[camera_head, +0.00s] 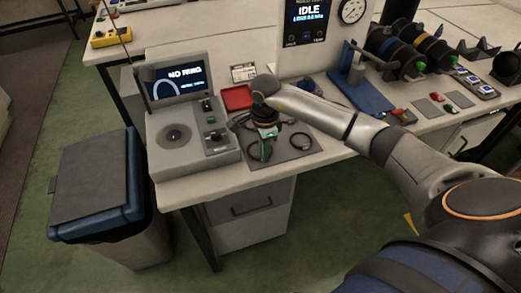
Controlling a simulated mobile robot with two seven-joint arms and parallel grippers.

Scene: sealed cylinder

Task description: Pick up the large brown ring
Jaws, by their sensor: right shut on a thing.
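My right gripper (266,155) comes in from the right and points down over the grey mat (283,155) on the workbench. It is shut on a thin ring, mostly hidden by the fingers; its size and colour are hard to tell. Another thin dark ring (301,134) lies on the mat just right of the gripper. Part of a dark curved outline (240,120) shows to the gripper's left. I cannot tell for sure which outline is the large brown ring. My left gripper is not in view.
A grey tester (163,158) with a round plate and a screen reading "NO RING" (180,82) stands left of the mat. A red tray (236,98) lies behind. A blue press (360,90) and dark cylinders (400,55) stand to the right. A lidded bin (95,180) stands at left.

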